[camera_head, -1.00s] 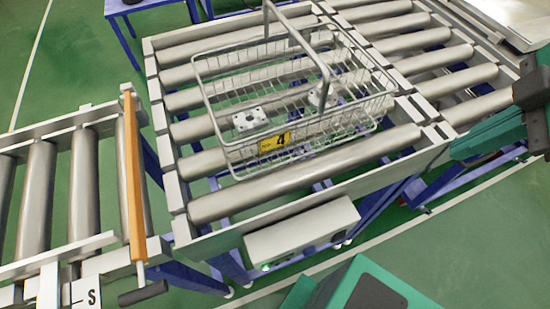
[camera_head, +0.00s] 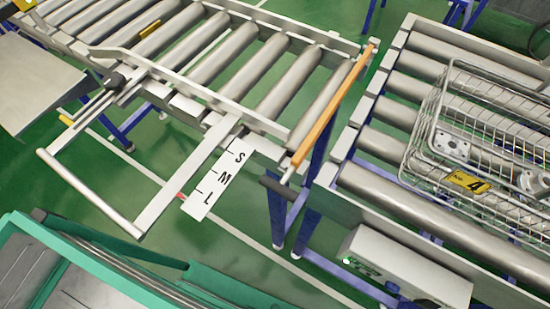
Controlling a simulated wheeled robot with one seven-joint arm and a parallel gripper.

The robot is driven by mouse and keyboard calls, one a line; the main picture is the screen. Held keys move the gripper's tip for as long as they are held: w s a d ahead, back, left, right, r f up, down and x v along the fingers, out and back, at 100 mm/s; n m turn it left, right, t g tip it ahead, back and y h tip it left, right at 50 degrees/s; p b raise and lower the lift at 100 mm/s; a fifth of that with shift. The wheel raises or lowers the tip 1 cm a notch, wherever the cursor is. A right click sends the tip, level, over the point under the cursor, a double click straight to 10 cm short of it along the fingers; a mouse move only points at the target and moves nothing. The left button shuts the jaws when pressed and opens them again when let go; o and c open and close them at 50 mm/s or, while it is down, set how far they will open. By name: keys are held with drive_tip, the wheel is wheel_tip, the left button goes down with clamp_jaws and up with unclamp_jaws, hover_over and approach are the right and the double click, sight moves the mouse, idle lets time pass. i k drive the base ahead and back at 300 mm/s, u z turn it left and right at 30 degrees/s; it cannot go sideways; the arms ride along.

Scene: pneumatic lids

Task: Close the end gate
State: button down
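The end gate (camera_head: 335,103) is an orange bar running across the right end of the left roller conveyor (camera_head: 215,75). A dark handle (camera_head: 277,188) sticks out at its near end. I cannot tell from this angle whether the gate is latched. A narrow gap separates the gate from the roller conveyor on the right (camera_head: 365,120). My gripper is not in view.
A wire basket (camera_head: 440,130) with a yellow "4" tag stands on the right conveyor. A metal guide frame (camera_head: 90,195) and a white S-M-L scale (camera_head: 217,180) jut out from the left conveyor's near side. A grey box (camera_head: 405,265) hangs below the right conveyor.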

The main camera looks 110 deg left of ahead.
sight(280, 188)
drive_tip(key=k, duration=1)
drive_tip(key=u, duration=0.6)
drive_tip(key=k, duration=0.45)
drive_tip(key=u, duration=0.35)
